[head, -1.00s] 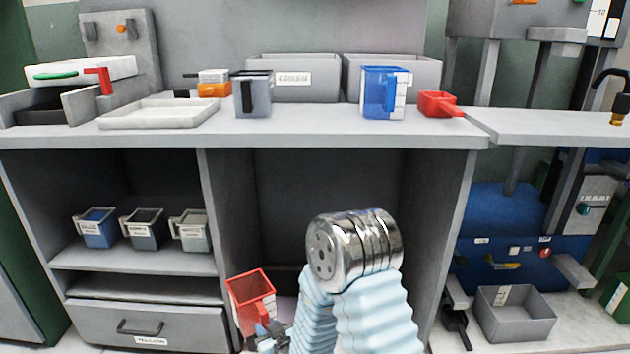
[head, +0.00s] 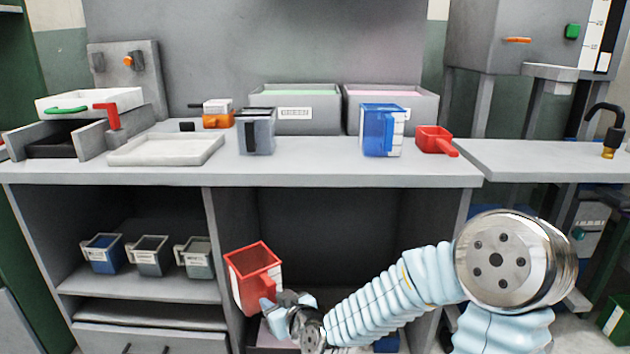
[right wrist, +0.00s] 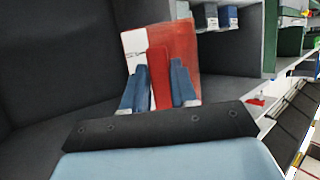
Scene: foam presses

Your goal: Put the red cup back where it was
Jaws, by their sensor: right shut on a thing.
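The red cup (head: 252,277) is an open-topped square measuring cup. It is held in front of the dark cabinet opening, a little below the countertop, and looks slightly tilted. My right gripper (head: 271,307) is shut on its handle, at the cup's lower right. In the right wrist view the two blue fingers of the gripper (right wrist: 160,88) stand on either side of the red handle, with the red cup (right wrist: 184,50) and its white label beyond. My left gripper is not in view.
On the counter (head: 330,172) stand a blue pitcher (head: 381,132), a grey pitcher (head: 256,131), a small red scoop (head: 434,139) and a white tray (head: 165,149). Small cups, one blue (head: 103,255), sit on the left shelf. Counter space between the pitchers is clear.

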